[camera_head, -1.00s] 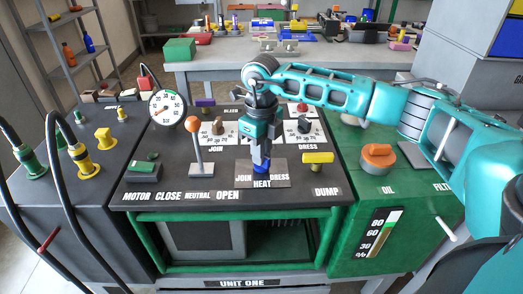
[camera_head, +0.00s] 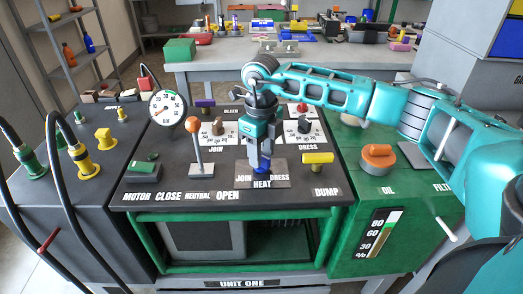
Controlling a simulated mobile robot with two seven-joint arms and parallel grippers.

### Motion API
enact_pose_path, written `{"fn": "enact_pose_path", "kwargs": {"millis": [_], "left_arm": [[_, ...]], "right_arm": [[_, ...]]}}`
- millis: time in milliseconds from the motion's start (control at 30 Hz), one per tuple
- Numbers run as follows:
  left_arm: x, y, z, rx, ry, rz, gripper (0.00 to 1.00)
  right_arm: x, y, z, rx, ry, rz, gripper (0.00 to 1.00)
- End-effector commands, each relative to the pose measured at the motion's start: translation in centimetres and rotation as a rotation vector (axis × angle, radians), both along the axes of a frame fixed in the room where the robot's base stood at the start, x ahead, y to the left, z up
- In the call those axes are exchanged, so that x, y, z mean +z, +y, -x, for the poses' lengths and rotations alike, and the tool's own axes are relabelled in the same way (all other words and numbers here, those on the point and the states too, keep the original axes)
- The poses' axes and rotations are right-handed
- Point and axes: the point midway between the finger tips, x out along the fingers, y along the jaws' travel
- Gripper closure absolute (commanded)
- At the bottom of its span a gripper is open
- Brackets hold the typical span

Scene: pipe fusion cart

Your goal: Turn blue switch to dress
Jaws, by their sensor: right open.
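The blue switch (camera_head: 262,170) sits on a grey plate (camera_head: 279,181) marked JOIN, HEAT and DRESS, on the sloped black control panel. My right gripper (camera_head: 260,163) points down at it from above, with its fingers apart and the tips around or just over the switch. The fingers partly hide the switch, so I cannot tell which label it points to or whether the tips touch it. My left gripper is not in view.
An orange-knobbed lever (camera_head: 194,126) stands left of the gripper, and a yellow handle (camera_head: 317,158) sits to its right. Join and dress dials and a pressure gauge (camera_head: 168,107) lie behind. An orange cap (camera_head: 378,155) is on the green tank at right.

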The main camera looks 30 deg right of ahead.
Motion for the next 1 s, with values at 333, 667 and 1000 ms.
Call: {"fn": "enact_pose_path", "kwargs": {"millis": [333,667,1000], "left_arm": [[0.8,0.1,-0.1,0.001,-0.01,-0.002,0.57],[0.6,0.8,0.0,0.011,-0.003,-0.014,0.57],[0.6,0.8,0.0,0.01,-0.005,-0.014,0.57]], "right_arm": [[6.2,0.0,-0.1,0.0,-0.007,0.0,0.57],[11.9,0.0,-0.1,0.0,-0.004,-0.001,0.57],[12.9,0.0,0.0,0.0,-0.002,-0.001,0.57]]}}
